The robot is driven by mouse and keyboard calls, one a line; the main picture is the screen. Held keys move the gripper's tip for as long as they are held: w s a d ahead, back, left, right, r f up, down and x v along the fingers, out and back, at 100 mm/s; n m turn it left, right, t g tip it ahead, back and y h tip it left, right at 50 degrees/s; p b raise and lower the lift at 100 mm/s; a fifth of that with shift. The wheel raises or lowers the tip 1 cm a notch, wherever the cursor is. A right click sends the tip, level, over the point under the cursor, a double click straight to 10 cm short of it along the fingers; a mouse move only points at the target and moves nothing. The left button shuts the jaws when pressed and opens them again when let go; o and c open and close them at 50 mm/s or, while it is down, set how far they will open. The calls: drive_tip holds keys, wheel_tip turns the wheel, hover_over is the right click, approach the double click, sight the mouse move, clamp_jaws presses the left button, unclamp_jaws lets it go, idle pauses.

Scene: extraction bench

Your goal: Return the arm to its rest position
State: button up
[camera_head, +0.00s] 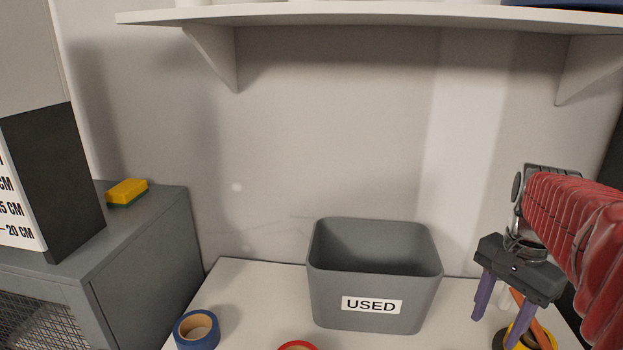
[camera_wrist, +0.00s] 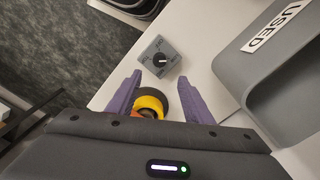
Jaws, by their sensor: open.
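My gripper (camera_head: 500,310) hangs at the right of the head view, at the end of my red-sleeved arm, with its purple fingers pointing down. In the wrist view my gripper (camera_wrist: 152,98) shows its two fingers spread apart with nothing held between them. Below and beyond the fingers lies a yellow and black roll (camera_wrist: 150,101) with something orange beside it. The roll also shows in the head view (camera_head: 513,336), partly hidden by the gripper. The gripper appears to be above the roll, to the right of the grey bin.
A grey bin (camera_head: 373,290) labelled USED stands on the white bench (camera_head: 262,290). A blue tape roll (camera_head: 197,329) and a red roll (camera_head: 297,346) lie at the front. A shelf (camera_head: 330,15) spans above. A yellow sponge (camera_head: 127,192) rests on a grey cabinet (camera_head: 150,240). A grey dial box (camera_wrist: 160,57) is near.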

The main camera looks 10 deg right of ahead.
drive_tip(key=s+a+f+n+t, duration=0.1)
drive_tip(key=s+a+n+t, duration=0.1)
drive_tip(key=a+n, duration=0.5)
drive_tip(key=s+a+f+n+t, duration=0.1)
drive_tip(key=a+n, duration=0.6)
drive_tip(key=a, duration=0.8)
drive_tip(key=shift+s+a+t, duration=0.4)
drive_tip(key=shift+s+t, duration=0.15)
drive_tip(key=shift+t, duration=0.75)
drive_tip(key=shift+f, duration=0.1)
